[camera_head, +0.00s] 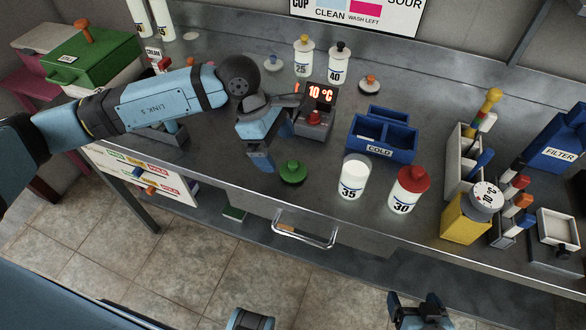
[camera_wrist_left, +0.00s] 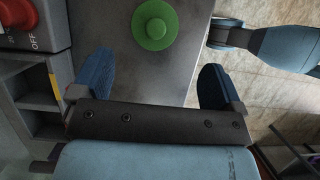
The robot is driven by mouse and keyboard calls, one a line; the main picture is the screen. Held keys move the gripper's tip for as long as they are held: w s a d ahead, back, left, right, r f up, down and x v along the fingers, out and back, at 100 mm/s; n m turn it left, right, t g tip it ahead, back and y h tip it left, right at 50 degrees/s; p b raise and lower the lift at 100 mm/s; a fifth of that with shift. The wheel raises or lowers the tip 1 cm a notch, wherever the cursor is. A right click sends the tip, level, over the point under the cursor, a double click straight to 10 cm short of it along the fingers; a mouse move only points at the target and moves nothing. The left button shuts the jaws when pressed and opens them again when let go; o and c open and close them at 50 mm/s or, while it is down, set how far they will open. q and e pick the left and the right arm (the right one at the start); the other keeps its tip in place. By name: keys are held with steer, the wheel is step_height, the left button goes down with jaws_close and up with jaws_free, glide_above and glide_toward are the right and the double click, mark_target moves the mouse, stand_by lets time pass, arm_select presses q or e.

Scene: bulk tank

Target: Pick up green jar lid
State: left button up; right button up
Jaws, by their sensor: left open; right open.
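The green jar lid (camera_head: 292,172) lies flat on the grey bench close to its front edge, with its round knob up. In the left wrist view the green lid (camera_wrist_left: 155,25) is ahead of the fingers, near the bench edge. My left gripper (camera_head: 279,133) is open and empty, just to the left of and above the lid, not touching it. Its two blue fingers (camera_wrist_left: 155,83) are spread wide in the left wrist view. My right gripper (camera_head: 420,303) is open, low at the bottom of the head view, in front of the bench and far from the lid.
An open white jar marked 35 (camera_head: 353,177) and a red-lidded jar marked 30 (camera_head: 408,190) stand right of the lid. A display box reading 10 °C (camera_head: 317,104) and a blue COLD rack (camera_head: 382,135) stand behind. A drawer handle (camera_head: 305,229) projects below the bench edge.

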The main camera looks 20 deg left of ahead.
mark_target(292, 162)
arm_select(q)
steer(key=shift+x, duration=0.85)
steer(key=d+f, duration=0.1)
steer(key=f, duration=0.1)
steer(key=d+f, duration=0.1)
steer(key=shift+w+d+f, duration=0.3)
steer(key=shift+d+f, duration=0.05)
steer(key=shift+d, duration=0.05)
steer(key=shift+d+f, duration=0.15)
steer(key=shift+f, duration=0.3)
steer(key=c, duration=1)
